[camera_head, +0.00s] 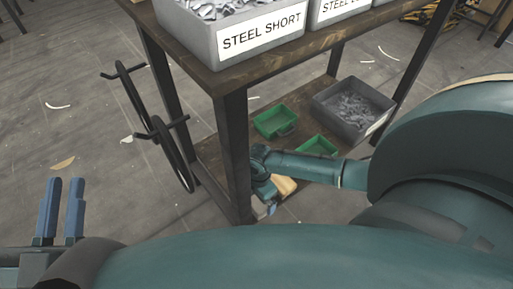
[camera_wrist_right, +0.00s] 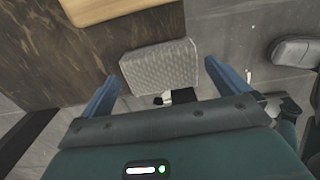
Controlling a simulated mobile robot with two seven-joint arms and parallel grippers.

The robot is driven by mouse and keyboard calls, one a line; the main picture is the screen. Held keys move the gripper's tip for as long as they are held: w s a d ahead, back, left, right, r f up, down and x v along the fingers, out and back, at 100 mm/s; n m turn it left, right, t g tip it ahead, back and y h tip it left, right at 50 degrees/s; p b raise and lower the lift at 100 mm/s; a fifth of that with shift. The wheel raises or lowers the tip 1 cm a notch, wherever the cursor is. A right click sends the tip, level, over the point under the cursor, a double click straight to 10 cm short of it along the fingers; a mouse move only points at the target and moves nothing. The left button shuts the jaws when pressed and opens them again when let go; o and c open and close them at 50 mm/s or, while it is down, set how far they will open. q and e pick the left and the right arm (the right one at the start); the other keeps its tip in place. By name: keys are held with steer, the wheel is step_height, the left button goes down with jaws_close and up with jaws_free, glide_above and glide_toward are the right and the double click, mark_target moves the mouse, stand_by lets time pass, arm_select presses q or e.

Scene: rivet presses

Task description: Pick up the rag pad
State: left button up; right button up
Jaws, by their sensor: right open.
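The rag pad (camera_wrist_right: 160,66), a pale grey quilted block, shows in the right wrist view at the edge of the wooden shelf. My right gripper (camera_wrist_right: 161,74) is open, with one blue finger on each side of the pad's near part. I cannot tell whether the fingers touch it. My left gripper (camera_head: 62,184) is open and empty at the lower left, away from the bench.
Green bins (camera_head: 274,121) and a grey bin (camera_head: 352,105) of metal parts stand on the lower shelf. The bench's dark front leg (camera_head: 235,155) is close to my right arm. A STEEL SHORT bin (camera_head: 232,40) stands above. Open floor (camera_head: 80,120) lies left.

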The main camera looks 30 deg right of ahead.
step_height(320, 180, down, 3)
steer(key=shift+r+b, duration=0.1)
steer(key=shift+b, duration=0.55)
steer(key=shift+f, duration=0.2)
arm_select(q)
steer(key=shift+w+a+r+m+t+h, duration=0.1)
steer(key=shift+r+m+t+h, duration=0.1)
steer(key=shift+r+m+h, duration=0.45)
steer(key=shift+w+a+r+m+t+h, duration=0.1)
steer(key=shift+r+m+t+h, duration=0.1)
steer(key=shift+r+m+h, duration=0.45)
arm_select(e)
steer(key=c, duration=0.7)
